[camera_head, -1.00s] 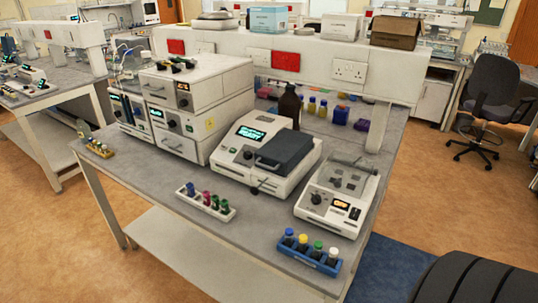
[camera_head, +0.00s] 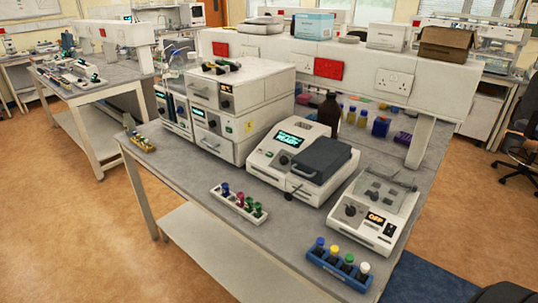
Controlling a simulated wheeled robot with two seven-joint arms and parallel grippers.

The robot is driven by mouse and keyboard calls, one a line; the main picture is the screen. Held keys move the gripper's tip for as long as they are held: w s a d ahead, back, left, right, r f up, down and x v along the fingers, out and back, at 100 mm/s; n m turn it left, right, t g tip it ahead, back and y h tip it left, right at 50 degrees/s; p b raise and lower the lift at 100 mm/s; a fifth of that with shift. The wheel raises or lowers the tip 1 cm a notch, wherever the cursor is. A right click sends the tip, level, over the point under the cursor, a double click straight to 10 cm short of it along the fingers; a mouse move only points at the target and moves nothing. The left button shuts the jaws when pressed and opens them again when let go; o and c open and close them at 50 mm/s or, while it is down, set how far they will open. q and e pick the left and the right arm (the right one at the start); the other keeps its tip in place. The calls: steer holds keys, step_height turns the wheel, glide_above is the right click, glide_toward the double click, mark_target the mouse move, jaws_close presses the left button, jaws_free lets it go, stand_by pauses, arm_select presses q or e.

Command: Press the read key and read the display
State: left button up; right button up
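A white bench instrument (camera_head: 262,160) with a dark grey lid (camera_head: 322,160) stands in the middle of the bench. Its display (camera_head: 291,139) is lit teal and seems to say READY; smaller text is too small to read. Small dark controls show on its front, but I cannot tell which is the read key. A smaller white device (camera_head: 365,214) to its right has a dark knob and an orange lit display (camera_head: 376,218). Neither of my grippers is in view.
The bench (camera_head: 205,185) also holds stacked white units (camera_head: 228,147) at left, a white tube rack (camera_head: 238,207), a blue rack (camera_head: 338,268) at the front edge and a brown bottle (camera_head: 329,113). Orange floor (camera_head: 90,240) is open at left.

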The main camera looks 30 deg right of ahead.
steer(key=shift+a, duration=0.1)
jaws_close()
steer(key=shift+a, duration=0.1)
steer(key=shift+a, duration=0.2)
